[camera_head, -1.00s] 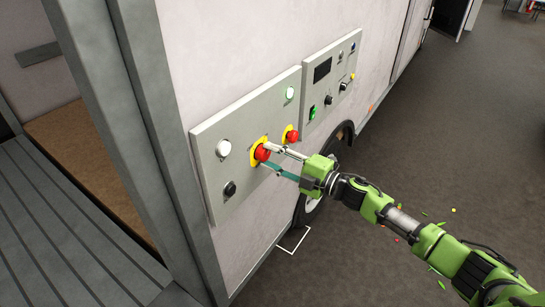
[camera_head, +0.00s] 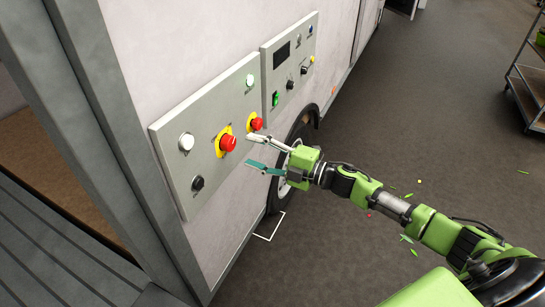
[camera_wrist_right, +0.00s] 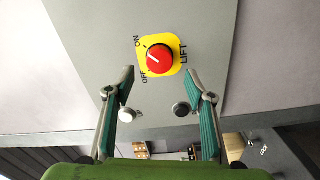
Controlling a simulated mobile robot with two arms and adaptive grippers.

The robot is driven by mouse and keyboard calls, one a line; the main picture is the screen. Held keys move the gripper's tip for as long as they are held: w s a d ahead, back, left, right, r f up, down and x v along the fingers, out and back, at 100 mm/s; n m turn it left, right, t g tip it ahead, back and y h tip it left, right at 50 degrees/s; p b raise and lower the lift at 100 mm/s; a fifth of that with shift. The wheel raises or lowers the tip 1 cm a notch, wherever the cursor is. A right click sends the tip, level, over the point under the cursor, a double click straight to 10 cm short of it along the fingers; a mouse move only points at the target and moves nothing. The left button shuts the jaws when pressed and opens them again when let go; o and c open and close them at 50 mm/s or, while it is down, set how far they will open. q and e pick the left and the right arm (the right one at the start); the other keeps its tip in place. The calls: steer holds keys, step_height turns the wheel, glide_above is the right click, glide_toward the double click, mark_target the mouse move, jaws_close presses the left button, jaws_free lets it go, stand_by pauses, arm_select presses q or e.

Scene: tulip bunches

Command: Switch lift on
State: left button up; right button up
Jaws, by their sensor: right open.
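The lift switch (camera_head: 228,143) is a red knob on a yellow plate, on the grey wall panel (camera_head: 190,207). In the right wrist view the red knob (camera_wrist_right: 160,59) lies just beyond the fingertips, with LIFT, ON and OFF printed around it. Its pale mark points left in that view; I cannot tell surely which label it meets. My right gripper (camera_head: 249,151) is open and empty, to the right of the knob and apart from it. Its two fingers (camera_wrist_right: 160,74) also show in the right wrist view. My left gripper is out of view.
A second panel (camera_head: 270,62) is to the right. A cart (camera_head: 527,85) stands far right; the floor between is mostly clear.

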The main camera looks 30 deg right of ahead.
steer(key=v, duration=0.6)
steer(key=shift+s+d, duration=0.15)
steer(key=shift+s, duration=0.1)
